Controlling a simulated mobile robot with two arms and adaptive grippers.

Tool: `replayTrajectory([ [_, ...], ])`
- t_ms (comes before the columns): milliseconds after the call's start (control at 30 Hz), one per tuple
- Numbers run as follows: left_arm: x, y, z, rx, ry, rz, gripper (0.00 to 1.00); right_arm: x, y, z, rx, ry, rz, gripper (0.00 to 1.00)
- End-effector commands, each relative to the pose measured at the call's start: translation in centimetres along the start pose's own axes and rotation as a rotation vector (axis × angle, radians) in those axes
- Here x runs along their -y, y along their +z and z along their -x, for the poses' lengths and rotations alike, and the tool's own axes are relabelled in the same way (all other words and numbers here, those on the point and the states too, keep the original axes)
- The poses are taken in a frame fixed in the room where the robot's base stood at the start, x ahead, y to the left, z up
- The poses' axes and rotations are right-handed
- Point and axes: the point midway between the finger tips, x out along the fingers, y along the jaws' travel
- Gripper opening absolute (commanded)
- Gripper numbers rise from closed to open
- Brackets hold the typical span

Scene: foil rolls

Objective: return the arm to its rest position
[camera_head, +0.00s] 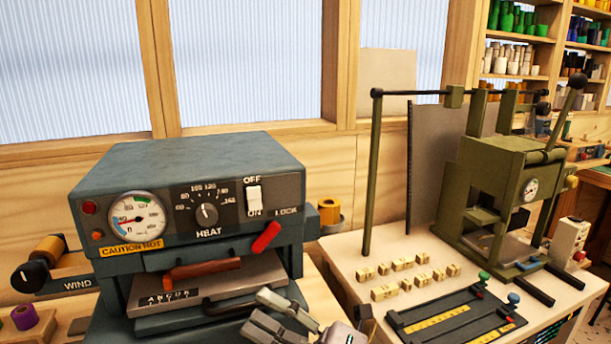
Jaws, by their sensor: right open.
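My right gripper (256,312) shows at the bottom middle, in front of the grey-blue heat machine (185,165). Its two grey fingers are apart and point left, with nothing between them. Most of the right arm is outside the picture. My left gripper is not in view.
The machine has a red lock lever (267,237) and a red-brown handle (202,268). Right of the gripper, a pale table (345,262) bears small letter blocks (395,264), a dark ruled tray (455,318) and a green press (505,180). A purple roll (24,316) stands lower left.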

Motion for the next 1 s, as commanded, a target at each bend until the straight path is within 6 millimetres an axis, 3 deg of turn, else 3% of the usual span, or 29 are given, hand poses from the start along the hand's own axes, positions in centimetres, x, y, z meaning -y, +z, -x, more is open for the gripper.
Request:
replayTrajectory([
  [100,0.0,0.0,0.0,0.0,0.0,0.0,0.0,-2.3,4.0,2.8,0.275,0.159,-0.164,0.49],
  [233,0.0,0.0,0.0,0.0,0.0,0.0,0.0,-2.2,8.6,8.1,0.596,0.27,-0.353,0.49],
  [333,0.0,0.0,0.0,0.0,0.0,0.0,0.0,-0.2,11.1,13.3,0.849,0.308,-0.509,0.49],
  [467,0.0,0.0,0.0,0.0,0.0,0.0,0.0,4.3,11.9,20.7,1.175,0.295,-0.719,0.49],
  [567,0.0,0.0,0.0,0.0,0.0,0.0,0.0,8.5,10.3,26.3,1.415,0.235,-0.888,0.49],
  [700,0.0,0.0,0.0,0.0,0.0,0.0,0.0,13.8,5.3,32.7,1.697,0.092,-1.111,0.49],
  [800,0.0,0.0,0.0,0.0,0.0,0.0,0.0,16.2,1.3,35.7,1.836,-0.019,-1.237,0.49],
  [1000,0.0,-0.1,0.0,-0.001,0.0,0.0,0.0,18.6,-6.3,39.4,2.019,-0.236,-1.431,0.49],
])
